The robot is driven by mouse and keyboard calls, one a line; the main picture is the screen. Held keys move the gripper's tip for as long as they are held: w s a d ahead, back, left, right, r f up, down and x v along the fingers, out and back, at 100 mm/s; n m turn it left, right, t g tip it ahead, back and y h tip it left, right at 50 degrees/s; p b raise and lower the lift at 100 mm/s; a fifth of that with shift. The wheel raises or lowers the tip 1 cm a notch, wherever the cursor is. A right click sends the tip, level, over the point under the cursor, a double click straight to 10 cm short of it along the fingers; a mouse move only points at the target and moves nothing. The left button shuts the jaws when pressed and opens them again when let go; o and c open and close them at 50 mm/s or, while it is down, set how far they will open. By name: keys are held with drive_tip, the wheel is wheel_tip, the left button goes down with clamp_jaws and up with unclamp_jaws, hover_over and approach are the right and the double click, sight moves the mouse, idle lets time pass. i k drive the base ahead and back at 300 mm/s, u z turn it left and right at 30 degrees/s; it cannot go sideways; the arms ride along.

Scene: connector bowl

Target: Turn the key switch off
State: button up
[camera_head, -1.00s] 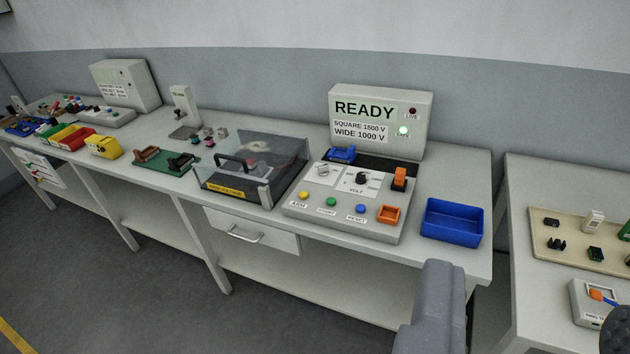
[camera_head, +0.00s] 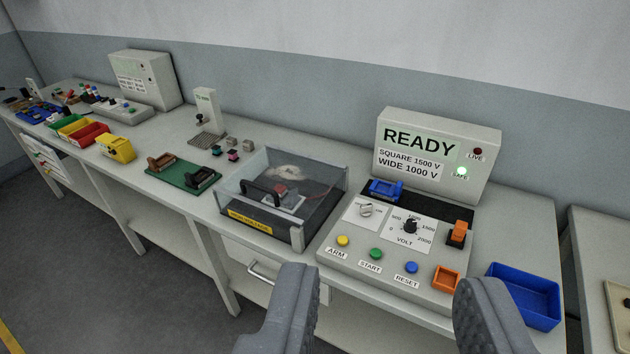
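A grey sloped control box (camera_head: 330,252) stands on the bench, right of centre. A silver knob (camera_head: 366,210) on a white plate at its upper left looks like the key switch; its label is too small to read and I cannot tell its setting. A black VOLT dial (camera_head: 410,227) sits to its right. My gripper (camera_head: 385,279) shows as two grey fingers wide apart at the bottom, open and empty. It is in front of the control box, apart from it.
Behind the box, a display (camera_head: 438,150) reads READY, with its green SAFE lamp lit. A clear-lidded box (camera_head: 270,228) stands left and a blue tray (camera_head: 522,297) right. ARM, START and RESET buttons and orange parts (camera_head: 446,279) are on the control box.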

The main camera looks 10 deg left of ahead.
sight(365, 210)
drive_tip(key=u, duration=0.05)
drive_tip(key=i, duration=1.6)
drive_tip(key=z, duration=0.7)
